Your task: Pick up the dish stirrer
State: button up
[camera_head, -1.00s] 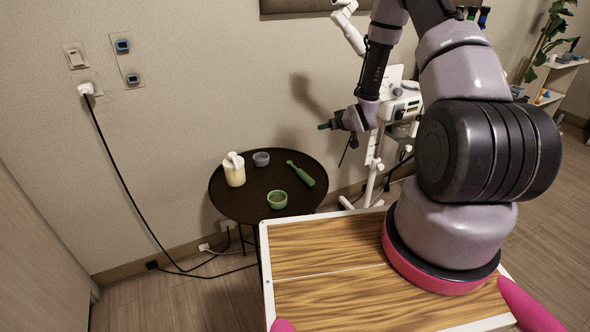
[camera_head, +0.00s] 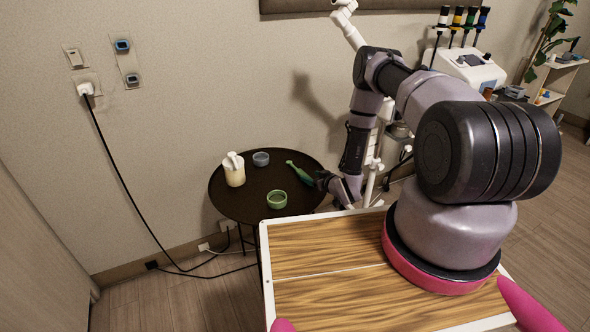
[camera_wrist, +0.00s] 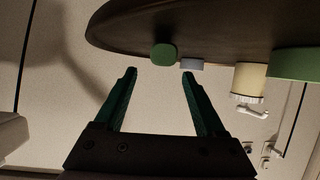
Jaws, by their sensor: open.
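The dish stirrer (camera_head: 297,171), a green stick with a wider end, lies on the right part of a round dark table (camera_head: 235,207). My gripper (camera_head: 320,180) is at the table's right edge, close to the stirrer's wide end, which it partly hides. In the wrist view, which appears upside down, the stirrer's green end (camera_wrist: 164,53) shows just beyond and roughly between the fingertips of my gripper (camera_wrist: 159,74). The fingers are apart with nothing between them. I cannot tell the exact gap to the stirrer.
A white stand (camera_head: 372,165) and a device (camera_head: 468,68) are to the right. A wood-topped surface (camera_head: 330,300) lies in front.

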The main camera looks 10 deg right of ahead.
aim_at(306, 175)
jog(key=x, duration=0.2)
jog(key=f+x, duration=0.1)
jog(key=x, duration=0.2)
jog(key=shift+s+a, duration=0.1)
grip_shut()
